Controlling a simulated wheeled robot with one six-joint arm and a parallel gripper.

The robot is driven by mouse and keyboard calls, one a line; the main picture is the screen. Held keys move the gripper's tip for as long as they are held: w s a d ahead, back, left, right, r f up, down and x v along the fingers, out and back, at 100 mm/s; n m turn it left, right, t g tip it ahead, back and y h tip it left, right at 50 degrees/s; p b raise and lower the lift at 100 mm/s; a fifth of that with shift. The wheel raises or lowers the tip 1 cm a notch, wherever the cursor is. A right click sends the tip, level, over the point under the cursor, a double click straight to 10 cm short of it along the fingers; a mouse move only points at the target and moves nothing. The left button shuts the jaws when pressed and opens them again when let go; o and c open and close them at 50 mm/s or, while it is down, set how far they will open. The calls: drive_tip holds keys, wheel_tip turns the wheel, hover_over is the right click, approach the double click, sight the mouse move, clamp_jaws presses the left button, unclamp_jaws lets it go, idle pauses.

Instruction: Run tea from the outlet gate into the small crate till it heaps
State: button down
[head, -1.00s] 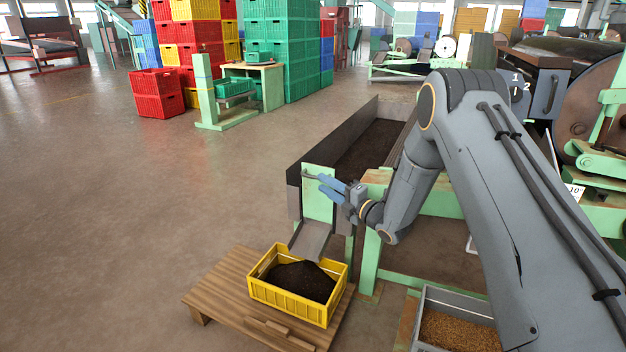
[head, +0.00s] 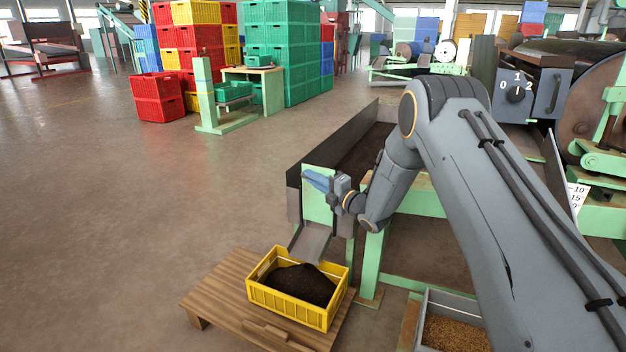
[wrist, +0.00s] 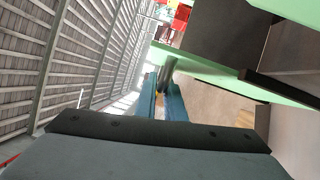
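The small crate is a yellow crate (head: 290,309) on a low wooden stand, under the outlet's grey chute (head: 309,243). Dark tea (head: 300,284) is mounded in it, its peak at about rim height. The outlet gate is a pale green upright plate (head: 317,207) at the end of a long dark trough. My gripper (head: 313,179) is at the upper part of the gate. In the wrist view, its blue fingers (wrist: 164,98) are close together with the grey rod handle (wrist: 166,74) between their tips. The fingers hide the handle in the head view.
The trough (head: 343,142) holds dark tea behind the gate. A grey bin of brown grains (head: 455,333) stands at lower right by the green frame. The wooden stand (head: 222,287) has bare boards left of the crate. Open floor lies to the left.

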drive_tip(key=shift+f+b, duration=0.75)
drive_tip(key=shift+f, duration=1.45)
drive_tip(key=c, duration=1.8)
unclamp_jaws()
drive_tip(key=shift+f, duration=0.1)
drive_tip(key=shift+c, duration=0.2)
drive_tip(key=p+v, duration=0.2)
drive_tip(key=v, duration=0.5)
drive_tip(key=shift+s+d, duration=0.3)
